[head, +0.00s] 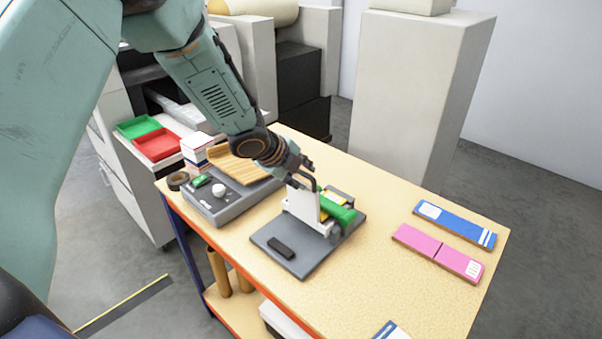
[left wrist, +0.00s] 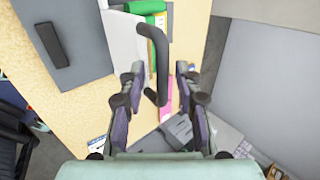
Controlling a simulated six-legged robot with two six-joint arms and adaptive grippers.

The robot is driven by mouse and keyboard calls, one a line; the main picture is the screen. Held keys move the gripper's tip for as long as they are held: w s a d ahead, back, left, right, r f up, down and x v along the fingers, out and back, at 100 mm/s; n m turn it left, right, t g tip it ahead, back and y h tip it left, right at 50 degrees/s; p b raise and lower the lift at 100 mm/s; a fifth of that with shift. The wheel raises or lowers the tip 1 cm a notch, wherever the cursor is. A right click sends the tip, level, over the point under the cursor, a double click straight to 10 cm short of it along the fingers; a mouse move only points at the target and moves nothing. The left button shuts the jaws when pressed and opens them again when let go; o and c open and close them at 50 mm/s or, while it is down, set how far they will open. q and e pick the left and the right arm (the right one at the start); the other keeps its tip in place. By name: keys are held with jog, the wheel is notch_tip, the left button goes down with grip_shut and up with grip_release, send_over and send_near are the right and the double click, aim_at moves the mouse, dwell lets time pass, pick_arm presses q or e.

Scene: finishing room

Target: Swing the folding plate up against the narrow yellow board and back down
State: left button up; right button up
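The folding plate (head: 302,206) is white and stands raised, nearly upright, on a grey base (head: 305,260). It also shows in the left wrist view (left wrist: 122,38). A dark bent handle (left wrist: 160,62) sticks out from the plate. A green part (head: 341,214) is behind the plate, and a bit of the yellow board (head: 327,198) shows there, mostly hidden. My left gripper (head: 302,166) is at the plate's upper edge. In the left wrist view its fingers (left wrist: 161,80) are apart on either side of the handle, with gaps visible. My right gripper is not in view.
On the wooden table (head: 375,290), a grey device (head: 232,205) with a white knob stands left of the base. Blue (head: 455,224) and pink (head: 438,252) packs lie to the right. A dark block (head: 281,247) sits on the base's front. The table's front right is mostly clear.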

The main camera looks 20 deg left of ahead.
pick_arm(q)
jog(key=shift+w+f, duration=0.1)
jog(key=shift+f, duration=0.05)
jog(key=v, duration=1.2)
jog(key=shift+w+d, duration=0.1)
jog(key=shift+c, duration=0.3)
